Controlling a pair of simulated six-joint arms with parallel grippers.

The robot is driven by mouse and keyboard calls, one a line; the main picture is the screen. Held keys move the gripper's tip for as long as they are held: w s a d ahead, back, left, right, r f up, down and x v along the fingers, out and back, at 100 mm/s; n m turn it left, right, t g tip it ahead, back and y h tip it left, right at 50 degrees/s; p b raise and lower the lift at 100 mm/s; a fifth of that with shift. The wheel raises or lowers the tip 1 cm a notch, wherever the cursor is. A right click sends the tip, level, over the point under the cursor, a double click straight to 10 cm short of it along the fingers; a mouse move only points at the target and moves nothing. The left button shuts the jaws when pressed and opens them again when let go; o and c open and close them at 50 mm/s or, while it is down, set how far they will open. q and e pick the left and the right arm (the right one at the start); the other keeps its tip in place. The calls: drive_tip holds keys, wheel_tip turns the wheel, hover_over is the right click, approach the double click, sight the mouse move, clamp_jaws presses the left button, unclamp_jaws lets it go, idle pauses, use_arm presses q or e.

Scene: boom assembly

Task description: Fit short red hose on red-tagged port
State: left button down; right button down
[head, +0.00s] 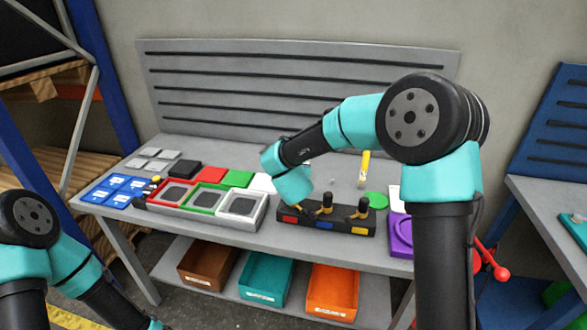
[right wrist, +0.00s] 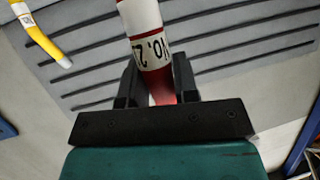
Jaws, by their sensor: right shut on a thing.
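My right gripper (right wrist: 157,82) is shut on the short red hose (right wrist: 143,22), which shows a white band and a printed label in the right wrist view. The dark port block (head: 325,226) sits on the bench in the head view, with red, blue and yellow tags along its front. The red tag (head: 289,219) is at its left end. My right wrist is just above and behind that end, and hides the right gripper and hose in the head view. I cannot tell whether the hose touches the red-tagged port. My left gripper is out of view.
A yellow hose (head: 364,168) stands behind the block and also shows in the right wrist view (right wrist: 40,36). Framed trays (head: 208,204) lie left of the block, a purple piece (head: 400,236) right of it. Bins (head: 333,290) sit on the lower shelf.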

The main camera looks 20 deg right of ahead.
drive_tip(key=shift+f, duration=0.75)
idle(0.8)
drive_tip(key=c, duration=0.8)
unclamp_jaws()
drive_tip(key=shift+s, duration=0.15)
drive_tip(key=v, duration=1.7)
drive_tip(key=shift+s+r, duration=0.1)
